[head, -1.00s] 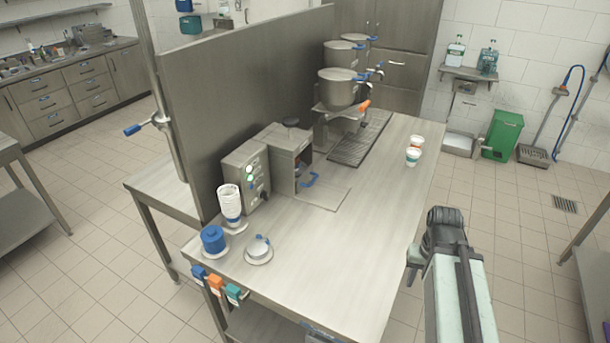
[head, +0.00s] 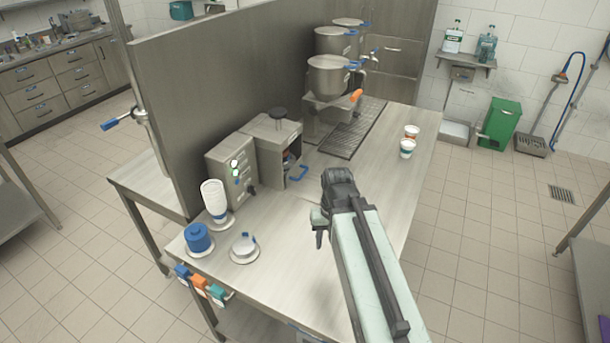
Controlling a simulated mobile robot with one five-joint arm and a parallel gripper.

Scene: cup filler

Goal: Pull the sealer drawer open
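The sealer (head: 272,150) is a grey metal box on the worktop, against the tall partition. A black knob (head: 278,113) stands on its top. The blue drawer handle (head: 299,173) shows low at the sealer's open front, and the drawer itself is mostly hidden in the shadowed opening. My gripper (head: 318,230) is over the worktop, to the right of and nearer than the handle, apart from it in the picture. I see it from behind and above, so its finger opening is not clear.
A control box (head: 231,170) stands left of the sealer. A white cup stack (head: 214,200), a blue canister (head: 198,238) and a round lidded dish (head: 244,248) are at the front left. Two cups (head: 407,149) stand at the right edge. Pots (head: 328,75) stand behind.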

